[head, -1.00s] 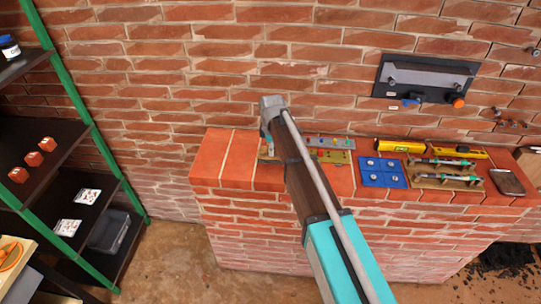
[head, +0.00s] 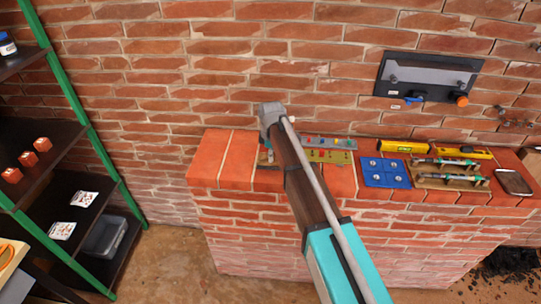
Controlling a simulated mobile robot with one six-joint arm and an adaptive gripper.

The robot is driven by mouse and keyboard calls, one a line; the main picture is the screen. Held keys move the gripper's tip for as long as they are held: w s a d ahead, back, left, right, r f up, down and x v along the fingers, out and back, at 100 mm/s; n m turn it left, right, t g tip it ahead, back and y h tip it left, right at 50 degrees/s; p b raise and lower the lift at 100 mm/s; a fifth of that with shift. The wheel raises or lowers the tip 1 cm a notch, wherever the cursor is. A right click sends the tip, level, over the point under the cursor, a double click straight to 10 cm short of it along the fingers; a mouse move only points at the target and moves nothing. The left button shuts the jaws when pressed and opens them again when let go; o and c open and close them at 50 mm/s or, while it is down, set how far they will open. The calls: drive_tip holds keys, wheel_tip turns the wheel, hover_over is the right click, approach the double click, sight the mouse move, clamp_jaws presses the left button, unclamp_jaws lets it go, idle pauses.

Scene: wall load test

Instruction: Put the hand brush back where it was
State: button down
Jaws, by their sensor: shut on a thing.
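I cannot make out the hand brush in the head view. My arm reaches up over the brick ledge (head: 230,165), and its grey elbow joint is in front of the brick wall. My gripper is not visible; the arm hides the part of the ledge behind it. Only a small pale patch shows beside the arm at the ledge, and I cannot tell what it is.
On the ledge are a pegged board (head: 340,157), a blue pad (head: 382,173), a tool rack (head: 445,182), yellow levels (head: 403,146) and a dark flat device (head: 513,182). A black panel (head: 428,77) hangs on the wall. A green-framed shelf (head: 72,90) stands left.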

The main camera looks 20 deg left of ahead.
drive_tip(key=shift+f, duration=0.15)
drive_tip(key=shift+c, duration=2.2)
unclamp_jaws()
wheel_tip(320, 180, up, 12)
drive_tip(key=p, duration=1.2)
drive_tip(key=s+d+m, duration=0.5)
drive_tip(key=d+m, duration=0.2)
drive_tip(key=d, duration=0.7)
drive_tip(key=s+d+m, duration=0.6)
drive_tip(key=d+m, duration=0.1)
drive_tip(key=d, duration=0.7)
drive_tip(key=s+d+m, duration=0.6)
drive_tip(key=d, duration=0.8)
drive_tip(key=shift+d+m, duration=0.4)
